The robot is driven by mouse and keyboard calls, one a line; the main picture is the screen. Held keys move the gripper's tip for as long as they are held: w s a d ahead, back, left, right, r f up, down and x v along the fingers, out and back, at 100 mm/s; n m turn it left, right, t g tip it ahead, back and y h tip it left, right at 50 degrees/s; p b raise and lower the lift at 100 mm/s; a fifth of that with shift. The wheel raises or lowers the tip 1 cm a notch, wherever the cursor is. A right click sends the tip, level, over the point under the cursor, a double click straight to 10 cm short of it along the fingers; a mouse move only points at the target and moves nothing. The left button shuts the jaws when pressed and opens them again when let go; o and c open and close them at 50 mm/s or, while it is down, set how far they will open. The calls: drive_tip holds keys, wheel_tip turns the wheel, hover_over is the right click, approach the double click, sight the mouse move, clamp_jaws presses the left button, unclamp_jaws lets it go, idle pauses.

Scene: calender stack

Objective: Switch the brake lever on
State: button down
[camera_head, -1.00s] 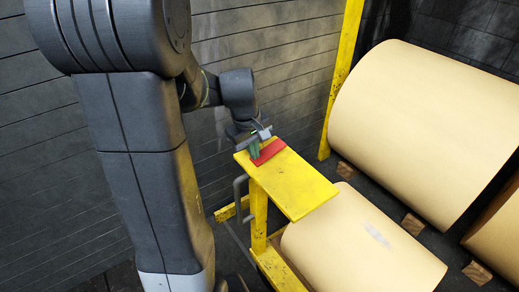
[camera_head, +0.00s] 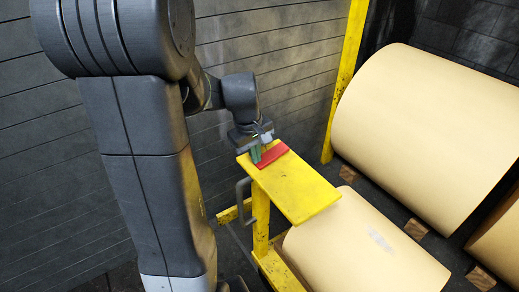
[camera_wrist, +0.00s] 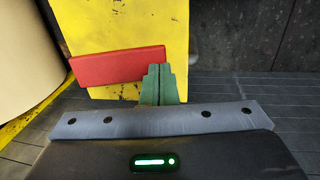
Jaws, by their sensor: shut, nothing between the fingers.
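The red lever (camera_head: 273,154) lies across the far end of the yellow panel (camera_head: 293,190) in the head view. In the wrist view, the red lever (camera_wrist: 117,67) is a red bar, slightly tilted, in front of the yellow panel (camera_wrist: 110,25). My gripper (camera_head: 256,154) is over the far left edge of the panel, at the left end of the lever. In the wrist view, its green fingers (camera_wrist: 161,82) are together and empty, close to the lever's right end. I cannot tell whether they touch it.
Large cream rolls (camera_head: 425,125) fill the right side, with wooden chocks (camera_head: 415,229) on the floor. Another roll (camera_head: 365,250) lies beside the panel. A yellow post (camera_head: 345,80) and a dark slatted wall (camera_head: 285,45) stand behind. A grey handle (camera_head: 241,200) is left of the panel.

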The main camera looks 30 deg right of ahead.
drive_tip(key=a+r+p, duration=0.2)
drive_tip(key=a+r, duration=0.1)
drive_tip(key=r, duration=1)
drive_tip(key=shift+s, duration=0.15)
drive_tip(key=shift+a, duration=0.1)
